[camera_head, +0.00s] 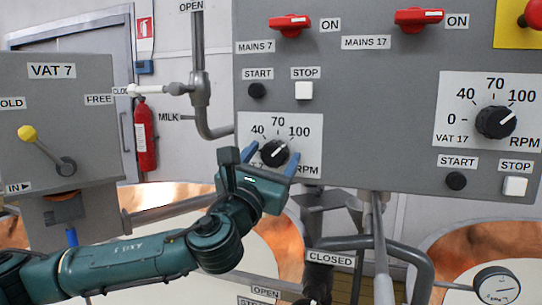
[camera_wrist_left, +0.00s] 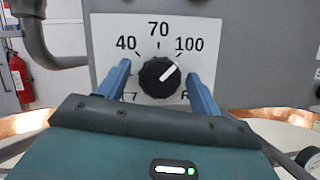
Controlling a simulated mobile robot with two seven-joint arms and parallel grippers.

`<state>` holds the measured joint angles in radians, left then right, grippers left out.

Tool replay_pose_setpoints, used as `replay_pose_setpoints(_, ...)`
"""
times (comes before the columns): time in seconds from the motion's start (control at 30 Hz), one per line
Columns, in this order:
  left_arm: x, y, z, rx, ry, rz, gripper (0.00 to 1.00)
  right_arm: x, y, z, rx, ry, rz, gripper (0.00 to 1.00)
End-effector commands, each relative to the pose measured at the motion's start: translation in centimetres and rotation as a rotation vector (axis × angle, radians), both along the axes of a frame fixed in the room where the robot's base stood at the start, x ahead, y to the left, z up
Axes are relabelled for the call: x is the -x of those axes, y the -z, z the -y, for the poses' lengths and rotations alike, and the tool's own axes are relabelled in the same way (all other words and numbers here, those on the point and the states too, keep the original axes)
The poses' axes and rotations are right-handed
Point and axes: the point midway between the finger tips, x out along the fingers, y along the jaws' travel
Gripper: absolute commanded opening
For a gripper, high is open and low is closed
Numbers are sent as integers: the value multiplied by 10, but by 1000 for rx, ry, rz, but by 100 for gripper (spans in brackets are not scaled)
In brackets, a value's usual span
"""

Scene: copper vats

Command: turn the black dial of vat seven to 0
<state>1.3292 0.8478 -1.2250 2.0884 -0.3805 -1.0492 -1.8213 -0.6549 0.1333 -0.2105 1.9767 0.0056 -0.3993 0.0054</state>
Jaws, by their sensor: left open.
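The black dial of vat seven (camera_head: 274,152) sits on a white scale plate (camera_head: 312,134) on the grey panel; the marks 40, 70 and 100 show. In the left wrist view the dial (camera_wrist_left: 159,77) has its white pointer turned up and right, near 100. My left gripper (camera_head: 268,158) is open, its blue fingers on either side of the dial with gaps between. In the left wrist view the fingers (camera_wrist_left: 160,88) flank the dial. The gripper hides the plate's lower left, including the 0 mark. My right gripper is not in view.
A similar vat 17 dial (camera_head: 495,122) is on the right of the same panel. Above the vat seven dial are a black start button (camera_head: 257,90), a white stop button (camera_head: 304,90) and a red mains switch (camera_head: 290,27). A grey pipe (camera_head: 203,110) runs left of the panel.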

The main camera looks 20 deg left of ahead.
Motion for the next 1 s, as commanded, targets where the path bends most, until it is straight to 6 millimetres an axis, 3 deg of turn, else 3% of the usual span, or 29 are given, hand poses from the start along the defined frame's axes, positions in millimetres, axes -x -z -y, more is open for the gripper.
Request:
replay_pose_setpoints(0.13, 0, 0, 0, 0, 0, 0, 65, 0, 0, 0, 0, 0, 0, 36)
replay_pose_setpoints(0.67, 0, 0, 0, 0, 0, 0, 21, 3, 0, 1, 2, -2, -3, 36)
replay_pose_setpoints(1.0, 0, 2, 1, 48, 1, -4, 20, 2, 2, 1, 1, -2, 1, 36)
